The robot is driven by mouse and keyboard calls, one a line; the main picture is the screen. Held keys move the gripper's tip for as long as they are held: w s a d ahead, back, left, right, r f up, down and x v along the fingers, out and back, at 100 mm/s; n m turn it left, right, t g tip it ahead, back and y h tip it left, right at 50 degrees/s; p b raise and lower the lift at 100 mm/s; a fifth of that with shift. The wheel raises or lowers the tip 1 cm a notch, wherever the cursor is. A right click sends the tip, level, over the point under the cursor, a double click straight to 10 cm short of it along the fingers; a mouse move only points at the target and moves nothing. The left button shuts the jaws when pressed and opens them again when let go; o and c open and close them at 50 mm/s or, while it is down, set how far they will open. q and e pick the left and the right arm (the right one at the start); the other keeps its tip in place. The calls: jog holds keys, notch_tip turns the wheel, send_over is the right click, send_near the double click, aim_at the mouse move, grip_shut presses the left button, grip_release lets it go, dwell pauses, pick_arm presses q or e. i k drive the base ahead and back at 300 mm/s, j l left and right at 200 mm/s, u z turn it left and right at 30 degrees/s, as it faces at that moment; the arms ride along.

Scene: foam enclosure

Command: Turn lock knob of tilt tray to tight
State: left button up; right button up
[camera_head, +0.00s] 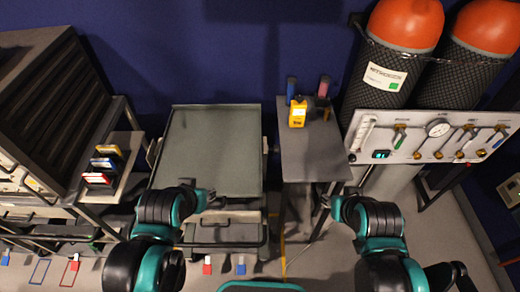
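The tilt tray (212,150) is a flat grey-green panel with a thin rim, on a stand in the middle of the view. A small dark part shows at its right edge; I cannot tell whether this is the lock knob. My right gripper (326,201) is by the front right corner of the small side table, apart from the tray. Both grippers are small and dark here, so their finger openings are unclear.
The grey side table (312,160) right of the tray bears a yellow device (298,112) and small bottles. A gauge panel (432,137) and orange-topped cylinders (405,25) stand at right.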

aim_at(276, 150)
jog(key=l+u, duration=0.15)
jog(key=u, duration=0.25)
jog(key=l+u, duration=0.15)
jog(key=u, duration=0.3)
jog(key=l+u, duration=0.15)
jog(key=u, duration=0.25)
jog(key=l+u, duration=0.1)
jog(key=u, duration=0.35)
jog(key=k+l+u, duration=0.1)
jog(key=u, duration=0.3)
jog(key=k+l+u, duration=0.4)
jog(key=l, duration=0.25)
jog(key=k+l+u, duration=0.35)
jog(key=k+l, duration=0.35)
jog(key=l, duration=0.15)
jog(key=k+l, duration=0.15)
jog(key=l, duration=0.2)
